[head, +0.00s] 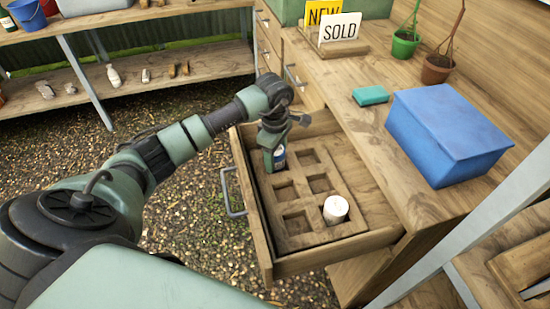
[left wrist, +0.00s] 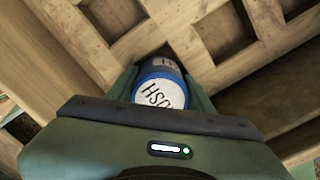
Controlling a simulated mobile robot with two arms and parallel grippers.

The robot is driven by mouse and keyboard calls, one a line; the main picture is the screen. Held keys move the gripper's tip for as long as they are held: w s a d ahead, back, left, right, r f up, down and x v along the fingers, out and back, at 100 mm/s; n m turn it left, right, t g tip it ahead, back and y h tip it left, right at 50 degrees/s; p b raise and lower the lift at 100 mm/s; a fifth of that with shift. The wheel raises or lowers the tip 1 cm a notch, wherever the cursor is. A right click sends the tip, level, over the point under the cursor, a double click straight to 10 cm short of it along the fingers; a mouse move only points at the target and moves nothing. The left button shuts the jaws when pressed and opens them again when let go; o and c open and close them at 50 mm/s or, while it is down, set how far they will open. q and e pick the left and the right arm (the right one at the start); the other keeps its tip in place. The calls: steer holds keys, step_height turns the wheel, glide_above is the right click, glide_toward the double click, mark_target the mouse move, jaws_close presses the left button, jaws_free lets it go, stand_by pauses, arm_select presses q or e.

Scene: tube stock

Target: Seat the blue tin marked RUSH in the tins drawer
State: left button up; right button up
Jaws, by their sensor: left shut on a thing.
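The blue tin (head: 279,157) has a pale lid with black letters, shown in the left wrist view (left wrist: 160,94); the word is partly cut off there. My left gripper (head: 274,155) is shut on it, over the far-left compartment area of the open tins drawer (head: 262,235). The tin looks roughly upright in the head view. Its lower end is hidden, so I cannot tell whether it is in a compartment or just above. The drawer's wooden insert has square compartments in two columns; several are empty. A white-topped tin (head: 336,208) sits in the near-right one.
The bench top above the drawer holds a blue box (head: 446,133), a teal block (head: 370,95), the SOLD sign (head: 340,31) and two plant pots. The drawer handle (head: 231,192) sticks out left. Shelves with bottles stand at the back left.

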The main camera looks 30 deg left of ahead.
arm_select(q)
steer(key=shift+s+d+f+b, duration=0.1)
steer(key=shift+s+f+b, duration=0.15)
steer(key=shift+f, duration=0.4)
steer(key=shift+s+d+f+b, duration=0.1)
steer(key=shift+s+f, duration=0.2)
steer(key=shift+f, duration=0.3)
steer(key=o, duration=1.6)
steer(key=shift+f, duration=0.1)
steer(key=r+p, duration=0.2)
steer(key=r, duration=0.1)
steer(key=w+r+p, duration=0.1)
steer(key=r+p, duration=0.1)
steer(key=shift+a+r, duration=0.25)
step_height(320, 180, up, 4)
steer(key=shift+s+d+r+p, duration=0.1)
steer(key=shift+d+r+p, duration=0.1)
steer(key=shift+p, duration=0.8)
steer(key=shift+w+a+r, duration=0.2)
steer(key=shift+r, duration=0.05)
steer(key=shift+r, duration=0.1)
